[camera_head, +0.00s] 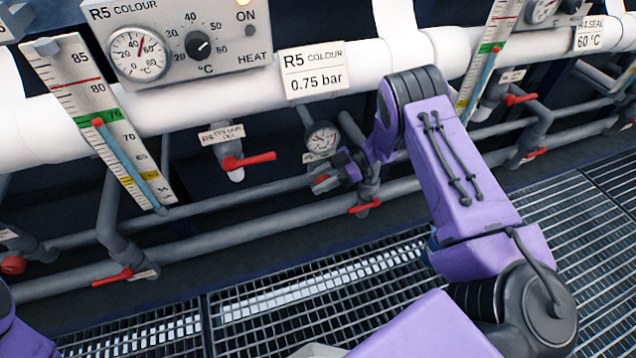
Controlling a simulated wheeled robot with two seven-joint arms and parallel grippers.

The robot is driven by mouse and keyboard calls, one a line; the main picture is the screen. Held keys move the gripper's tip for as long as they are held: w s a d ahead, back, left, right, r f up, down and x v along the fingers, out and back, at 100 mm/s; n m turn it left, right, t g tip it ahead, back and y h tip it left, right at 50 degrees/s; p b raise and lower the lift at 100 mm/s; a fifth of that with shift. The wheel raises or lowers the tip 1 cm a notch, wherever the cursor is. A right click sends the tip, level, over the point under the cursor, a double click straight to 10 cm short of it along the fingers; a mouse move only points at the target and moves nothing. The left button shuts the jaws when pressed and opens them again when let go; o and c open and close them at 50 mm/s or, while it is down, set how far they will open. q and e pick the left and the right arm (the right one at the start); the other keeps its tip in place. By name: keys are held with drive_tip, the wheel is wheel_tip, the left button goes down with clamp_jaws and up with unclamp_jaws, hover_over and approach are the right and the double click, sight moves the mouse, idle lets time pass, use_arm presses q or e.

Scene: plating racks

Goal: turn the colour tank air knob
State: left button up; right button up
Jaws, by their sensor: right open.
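A round air pressure gauge (322,139) stands on the pipework below the white pipe, under a sign (312,73) reading R5 COLOUR 0.75 bar. A small label (314,156) hangs under it, partly covered by my right gripper. My right gripper (325,180) is open just below the gauge, pointing left. A small red patch shows at its fingertips; I cannot tell whether it is the knob or touches the fingers. No knob shows clearly, as the gripper and wrist cover that spot. My left gripper is not in view; only a bit of my left arm shows at the lower left.
A red-handled valve (248,161) labelled R5 COLOUR sits left of the gripper. Another red lever (366,206) is just below right of it. Grey pipes (260,192) run behind. A heat control box (180,42) and a level scale (100,115) stand at left. Floor grating (300,300) lies below.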

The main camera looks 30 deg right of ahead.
drive_tip(key=shift+a+f, duration=0.1)
drive_tip(key=shift+a, duration=0.2)
drive_tip(key=c, duration=0.7)
drive_tip(key=shift+d+f+t+y+b, duration=0.15)
drive_tip(key=shift+t+y+b, duration=0.15)
drive_tip(key=shift+y+b, duration=0.7)
drive_tip(key=shift+r+y, duration=0.3)
drive_tip(key=shift+y, duration=0.2)
drive_tip(key=o, duration=0.7)
drive_tip(key=v, duration=1)
drive_tip(key=shift+d+p, duration=0.35)
